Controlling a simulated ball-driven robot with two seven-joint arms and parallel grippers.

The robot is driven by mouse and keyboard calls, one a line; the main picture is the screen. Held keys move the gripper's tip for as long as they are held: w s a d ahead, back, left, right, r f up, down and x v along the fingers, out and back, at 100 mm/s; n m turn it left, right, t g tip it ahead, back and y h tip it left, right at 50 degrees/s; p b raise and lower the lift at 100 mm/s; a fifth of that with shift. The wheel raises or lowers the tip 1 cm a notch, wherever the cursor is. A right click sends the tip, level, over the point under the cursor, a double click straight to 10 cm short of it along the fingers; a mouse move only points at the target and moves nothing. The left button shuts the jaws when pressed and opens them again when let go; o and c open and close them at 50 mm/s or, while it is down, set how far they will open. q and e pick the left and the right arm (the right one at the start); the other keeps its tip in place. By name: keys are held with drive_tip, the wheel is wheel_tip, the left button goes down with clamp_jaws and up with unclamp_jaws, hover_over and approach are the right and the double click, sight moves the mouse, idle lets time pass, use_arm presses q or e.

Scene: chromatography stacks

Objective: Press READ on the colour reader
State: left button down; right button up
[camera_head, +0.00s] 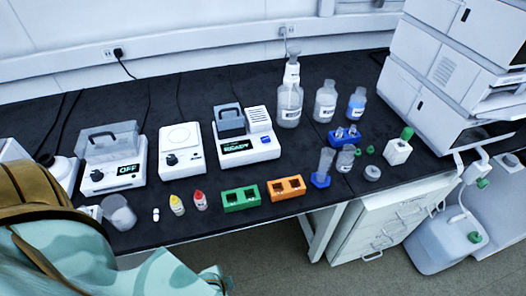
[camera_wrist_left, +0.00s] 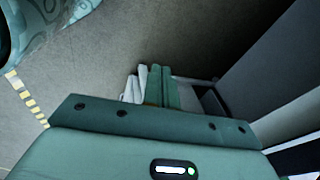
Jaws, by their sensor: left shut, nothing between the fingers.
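The colour reader (camera_head: 262,150) is a white box on the black bench, left of the tall pump bottle. Its display (camera_head: 237,146) shows green text that looks like READY. A small blue patch, apparently a button (camera_head: 266,139), sits on its right part, but its label is too small to read. A grey lidded block (camera_head: 230,120) is on its back left. My left gripper (camera_wrist_left: 152,86) shows in the left wrist view, shut and empty, above grey floor and away from the reader. In the head view only my left arm shows, at bottom left. My right gripper is not in view.
Left of the reader stand a white dial device (camera_head: 181,150) and a device reading OFF (camera_head: 113,170). Green (camera_head: 240,199) and orange (camera_head: 286,188) racks and dropper bottles (camera_head: 177,205) stand in front. Bottles (camera_head: 325,102) and a stacked instrument (camera_head: 433,80) are to the right.

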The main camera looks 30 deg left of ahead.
use_arm(q)
drive_tip(key=w+r+m+t+p, duration=0.15)
drive_tip(key=w+r, duration=0.35)
drive_tip(key=r, duration=0.5)
drive_tip(key=w+r+t+p, duration=0.1)
drive_tip(key=w+r+t, duration=0.1)
drive_tip(key=w+r, duration=0.55)
drive_tip(key=w+d+r+m+h, duration=0.25)
drive_tip(key=w+r, duration=0.35)
drive_tip(key=w, duration=0.3)
wheel_tip(320, 180, up, 8)
drive_tip(key=t, duration=0.2)
hover_over(263, 140)
drive_tip(key=shift+r+n, duration=0.2)
drive_tip(key=shift+n, duration=0.1)
drive_tip(key=shift+f, duration=0.15)
wheel_tip(263, 140, down, 7)
drive_tip(key=b, duration=0.7)
drive_tip(key=shift+f, duration=0.75)
drive_tip(key=shift+f, duration=0.15)
